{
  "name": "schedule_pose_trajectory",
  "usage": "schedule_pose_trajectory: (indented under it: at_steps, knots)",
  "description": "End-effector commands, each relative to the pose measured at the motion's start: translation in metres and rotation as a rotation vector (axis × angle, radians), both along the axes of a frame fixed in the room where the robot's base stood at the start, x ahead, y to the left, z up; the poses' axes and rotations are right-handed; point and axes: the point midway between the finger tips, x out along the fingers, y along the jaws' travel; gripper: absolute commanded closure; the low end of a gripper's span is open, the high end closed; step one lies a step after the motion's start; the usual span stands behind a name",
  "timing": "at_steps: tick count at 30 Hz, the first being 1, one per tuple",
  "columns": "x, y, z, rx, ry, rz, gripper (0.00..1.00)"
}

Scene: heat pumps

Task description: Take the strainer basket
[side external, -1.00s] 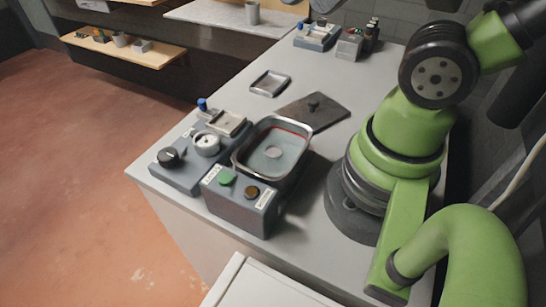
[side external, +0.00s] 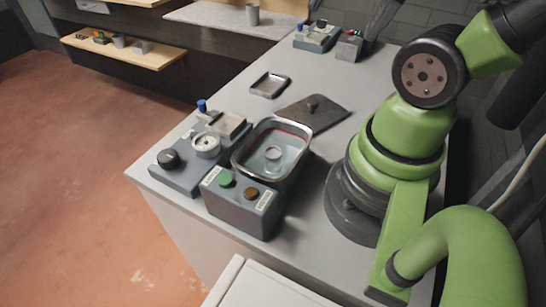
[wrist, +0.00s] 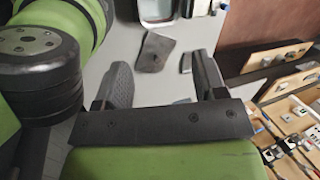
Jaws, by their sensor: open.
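A metal-rimmed basin (side external: 236,160) with clear liquid stands mid-counter in the side view. A small pale round cup-like thing (side external: 273,154) sits inside it; I cannot tell if it is the strainer basket. My gripper (wrist: 160,72) is open and empty in the wrist view, its two dark fingers well apart above the counter. Dark finger shapes show at the top of the side view, in front of the far counter end and apart from the basin. The basin (wrist: 158,20) shows partly at the top of the wrist view.
A dark lid plate (side external: 325,115) with a knob lies behind the basin. A small metal tray (side external: 269,85) lies farther back. A button box (side external: 238,205) and a knob panel (side external: 180,172) stand before and left of the basin. Small devices (side external: 316,38) stand at the far end.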

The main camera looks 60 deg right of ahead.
Motion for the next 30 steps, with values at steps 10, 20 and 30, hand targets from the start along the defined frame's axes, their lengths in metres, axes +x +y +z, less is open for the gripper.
schedule_pose_trajectory:
  at_steps: [10,20,30]
  knots:
    - [0.029,-0.01,-0.028,-0.018,0.137,0.023,0.35]
    - [0.081,0.005,-0.107,-0.139,0.255,0.362,0.35]
    - [0.093,0.026,-0.164,-0.194,0.29,0.575,0.35]
